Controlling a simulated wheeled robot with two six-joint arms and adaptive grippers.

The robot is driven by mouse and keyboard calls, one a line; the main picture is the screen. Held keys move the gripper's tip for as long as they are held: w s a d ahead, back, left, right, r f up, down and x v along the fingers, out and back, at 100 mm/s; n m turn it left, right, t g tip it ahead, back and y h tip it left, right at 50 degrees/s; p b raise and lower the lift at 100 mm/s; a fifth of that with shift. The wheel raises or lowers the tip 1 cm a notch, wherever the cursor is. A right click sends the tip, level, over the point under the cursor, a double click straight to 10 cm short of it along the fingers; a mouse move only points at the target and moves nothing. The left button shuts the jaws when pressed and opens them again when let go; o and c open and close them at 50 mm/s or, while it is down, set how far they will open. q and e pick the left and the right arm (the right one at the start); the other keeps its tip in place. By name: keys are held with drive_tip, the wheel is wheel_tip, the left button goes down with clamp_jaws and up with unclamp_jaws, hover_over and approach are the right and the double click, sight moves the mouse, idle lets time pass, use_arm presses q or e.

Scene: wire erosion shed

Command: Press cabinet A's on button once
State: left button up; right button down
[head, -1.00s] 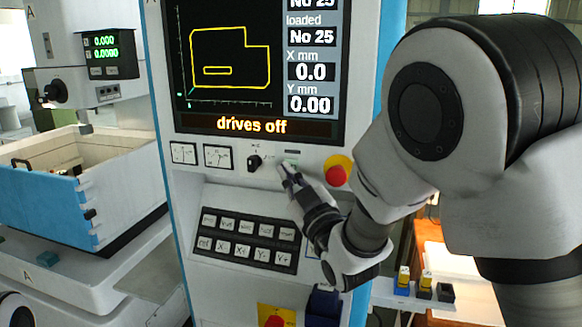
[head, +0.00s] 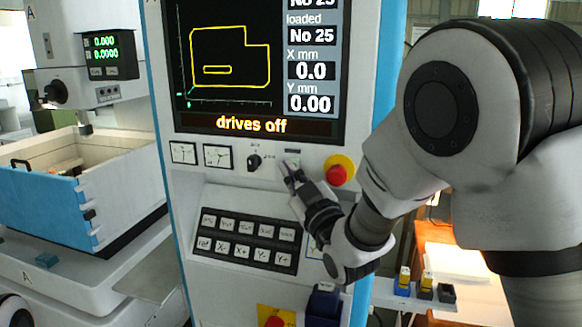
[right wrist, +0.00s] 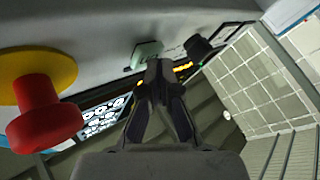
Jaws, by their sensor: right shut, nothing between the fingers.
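Cabinet A (head: 183,205) is a pale panel with blue edges, and its screen (head: 255,60) reads "drives off". A pale green button (head: 294,162), which looks like the on button, sits below a small dark label, between the black knob and the red stop button. My right gripper (head: 288,168) is shut and empty, with its tips at this button and partly covering it. In the right wrist view the button (right wrist: 146,52) stands just beyond the closed fingertips (right wrist: 158,70). I cannot tell whether they touch. My left gripper is out of view.
A red mushroom stop button (head: 338,170) on a yellow base is close on the right. A black rotary knob (head: 254,162) is close on the left. A black keypad (head: 248,240) lies below. A blue-fronted tank (head: 50,205) stands at the left.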

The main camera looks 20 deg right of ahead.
drive_tip(key=shift+w+d, duration=0.1)
drive_tip(key=shift+w, duration=0.05)
idle(0.5)
drive_tip(key=shift+s+a+b, duration=0.4)
drive_tip(key=shift+s+a, duration=0.1)
drive_tip(key=shift+s, duration=0.25)
drive_tip(key=s+a, duration=0.1)
drive_tip(key=s, duration=0.1)
drive_tip(key=s+a+b, duration=0.1)
drive_tip(key=s, duration=0.1)
drive_tip(key=shift+s+a, duration=0.1)
drive_tip(key=shift+a, duration=0.25)
